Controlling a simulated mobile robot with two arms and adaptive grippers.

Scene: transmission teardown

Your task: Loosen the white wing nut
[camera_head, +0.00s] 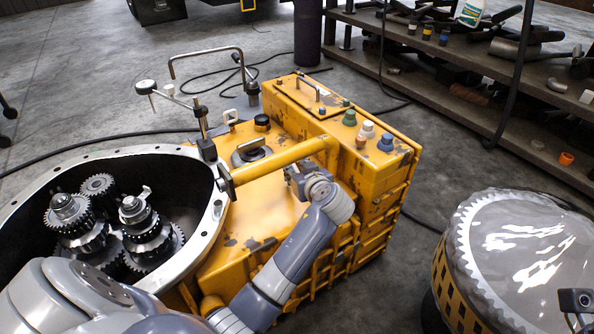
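The white wing nut (367,129) appears to be the small white knob-like piece on top of the yellow housing (316,112). It stands in a cluster with green, brown and blue pieces. It is small here, so its wings and how tight it sits cannot be made out. My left gripper (296,178) is in front of the housing, below and left of the white piece and apart from it. It is partly hidden by its own wrist, and its fingers are too small to read. My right gripper does not show.
A thick yellow bar (290,158) runs between my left gripper and the housing top. The open gear case (206,222) with several gears is at left. A bent metal handle (206,52) rises behind. A covered gear (520,245) stands at right, a loaded shelf (455,105) behind it.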

